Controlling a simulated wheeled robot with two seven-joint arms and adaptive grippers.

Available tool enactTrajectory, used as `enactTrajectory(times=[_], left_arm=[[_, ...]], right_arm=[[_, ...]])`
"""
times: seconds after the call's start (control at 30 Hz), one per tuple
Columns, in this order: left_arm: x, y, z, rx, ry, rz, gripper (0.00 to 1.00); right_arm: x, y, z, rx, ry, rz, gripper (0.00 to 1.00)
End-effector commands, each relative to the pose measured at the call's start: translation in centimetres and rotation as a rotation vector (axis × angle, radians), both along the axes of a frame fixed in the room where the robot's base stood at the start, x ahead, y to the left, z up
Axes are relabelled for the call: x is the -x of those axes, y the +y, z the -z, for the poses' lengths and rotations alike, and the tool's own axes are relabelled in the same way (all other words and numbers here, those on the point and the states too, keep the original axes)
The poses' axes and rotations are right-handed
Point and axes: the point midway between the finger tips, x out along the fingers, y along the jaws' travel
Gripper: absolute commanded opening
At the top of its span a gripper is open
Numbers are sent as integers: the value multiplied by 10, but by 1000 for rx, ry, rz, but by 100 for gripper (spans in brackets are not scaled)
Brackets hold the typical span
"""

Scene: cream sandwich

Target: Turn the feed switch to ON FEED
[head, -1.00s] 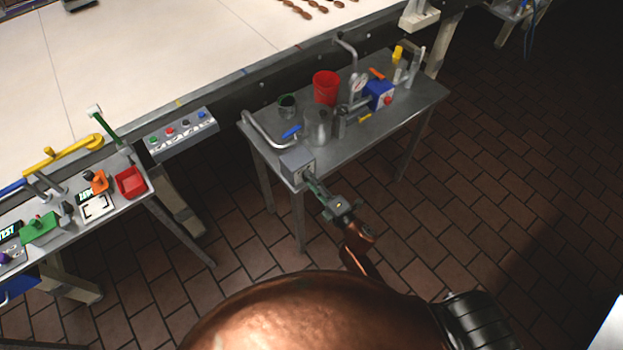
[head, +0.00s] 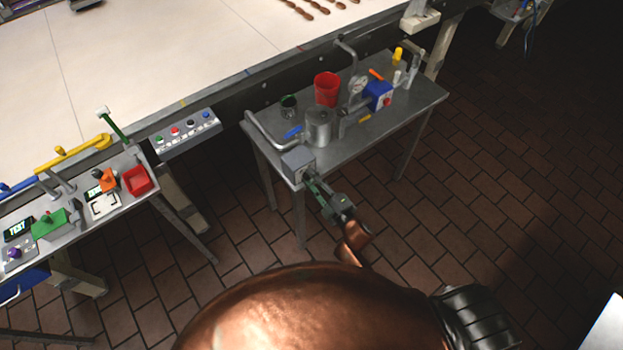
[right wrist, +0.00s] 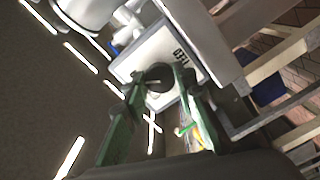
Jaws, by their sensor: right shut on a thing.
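The feed switch is a grey box (head: 297,159) at the near left corner of the small steel table. In the right wrist view its pale face plate (right wrist: 138,66) shows a dark round knob (right wrist: 158,76) and lettering that looks like OFF. My right gripper (head: 309,182) reaches the front of the box from below right. In the right wrist view its green fingers (right wrist: 162,92) are closed on the knob, one on each side. The knob's pointer direction and any ON FEED label cannot be made out. My left gripper is not in view.
The steel table (head: 405,118) also bears a red cup (head: 327,89), a metal pot (head: 318,126), a blue device (head: 377,95) and a bent pipe (head: 268,133). A button panel (head: 186,133) stands to the left. The brick floor at right is clear.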

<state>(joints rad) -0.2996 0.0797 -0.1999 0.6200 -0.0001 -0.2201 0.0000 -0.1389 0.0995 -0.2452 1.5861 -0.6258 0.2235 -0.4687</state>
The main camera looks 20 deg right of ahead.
Motion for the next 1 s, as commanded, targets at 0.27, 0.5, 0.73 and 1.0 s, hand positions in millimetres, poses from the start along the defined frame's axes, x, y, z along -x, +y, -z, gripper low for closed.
enactTrajectory(times=[0.27,0.5,0.73,1.0], left_arm=[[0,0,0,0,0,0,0],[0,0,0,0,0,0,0],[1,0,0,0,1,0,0],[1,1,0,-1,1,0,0]], right_arm=[[0,0,0,-3,1,1,1],[0,0,0,-1,1,1,41],[0,0,0,-1,0,0,43],[19,-7,1,0,3,1,43]])
